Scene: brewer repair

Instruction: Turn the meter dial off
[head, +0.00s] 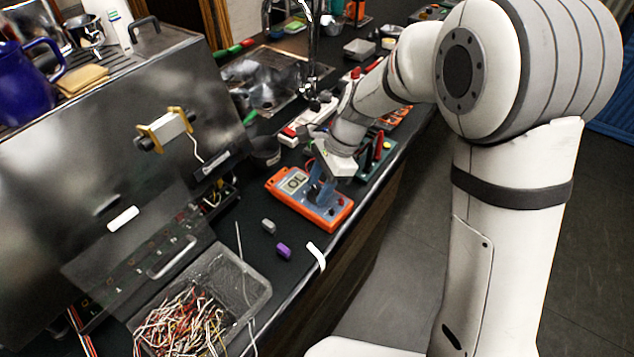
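An orange multimeter (282,187) lies face up on the dark counter, near its front edge. Its grey display shows characters that look like "OL". My gripper (318,195) reaches down over the middle of the meter's face, where the dial is. The dark fingers are at or just above the dial and hide most of it. I cannot tell whether they touch or grip it. Red and dark sockets show at the meter's lower right end.
A clear bin (262,290) of tangled wires stands at the front. A purple block (284,251) and a grey block (268,226) lie between bin and meter. A large metal brewer panel (100,150) fills the left. A sink and faucet (312,60) are behind.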

